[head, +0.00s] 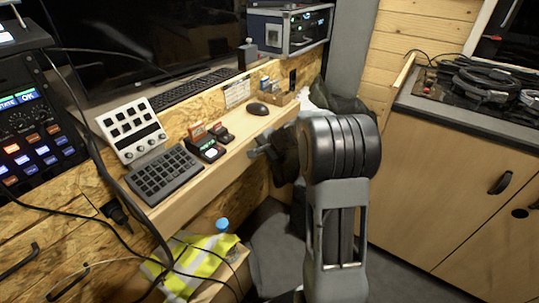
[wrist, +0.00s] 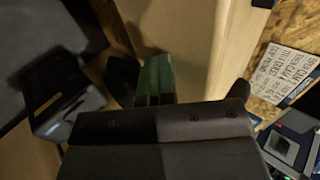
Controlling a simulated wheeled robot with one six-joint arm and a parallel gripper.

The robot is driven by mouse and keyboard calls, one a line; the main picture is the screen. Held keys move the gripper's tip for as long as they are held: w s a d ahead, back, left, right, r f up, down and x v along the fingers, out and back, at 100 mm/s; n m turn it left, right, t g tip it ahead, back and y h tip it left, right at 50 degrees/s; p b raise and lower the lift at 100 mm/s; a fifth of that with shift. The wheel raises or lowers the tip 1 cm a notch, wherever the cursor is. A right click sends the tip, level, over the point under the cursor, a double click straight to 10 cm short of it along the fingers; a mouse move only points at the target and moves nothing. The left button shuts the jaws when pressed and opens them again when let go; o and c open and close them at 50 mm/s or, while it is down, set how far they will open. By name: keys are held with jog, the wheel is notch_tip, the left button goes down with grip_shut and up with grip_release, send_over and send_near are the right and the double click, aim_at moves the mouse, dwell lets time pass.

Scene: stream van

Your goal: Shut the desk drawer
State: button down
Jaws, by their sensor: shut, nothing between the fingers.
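In the head view, my gripper (head: 262,146) is at the front edge of the desk (head: 236,142), right of the card readers. Its fingertips are small and partly lost against the dark wrist. In the wrist view, its fingers (wrist: 154,78) are together and empty, close to a pale wooden face (wrist: 172,25). I cannot tell whether that face is the desk's edge or a drawer front. Wooden fronts with black handles (head: 68,284) show at the lower left of the head view.
A keypad (head: 164,175), card readers (head: 206,148) and a mouse (head: 258,109) stand on the desk. Cables hang across its left side. A yellow vest (head: 195,262) lies below. A cabinet (head: 480,190) stands at the right. Grey floor shows between it and the desk.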

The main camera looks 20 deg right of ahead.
jog(key=shift+w+a+r, duration=0.1)
jog(key=shift+w+a, duration=0.05)
jog(key=shift+a, duration=0.1)
jog(key=s+d+r, duration=0.6)
jog(key=s+r, duration=0.1)
jog(key=s, duration=0.3)
jog(key=s+f+g, duration=0.2)
jog(key=s+f, duration=0.2)
jog(key=s+a+r+n+h+p, duration=0.1)
jog(key=s+a+r+n+p, duration=0.3)
jog(key=s+r+p, duration=0.1)
jog(key=s+a+r+n+g+h+p, duration=0.1)
jog(key=s+a+r+n+p, duration=0.3)
jog(key=r+p, duration=0.4)
jog(key=s+a+r+n+g+h+p, duration=0.1)
jog(key=s+a+r+n+h+p, duration=0.1)
jog(key=s+a+r+p, duration=0.3)
notch_tip(320, 180, up, 4)
jog(key=shift+s+f+n+h+p, duration=0.1)
jog(key=shift+s+n+h+p, duration=0.3)
jog(key=shift+s+n+p, duration=0.65)
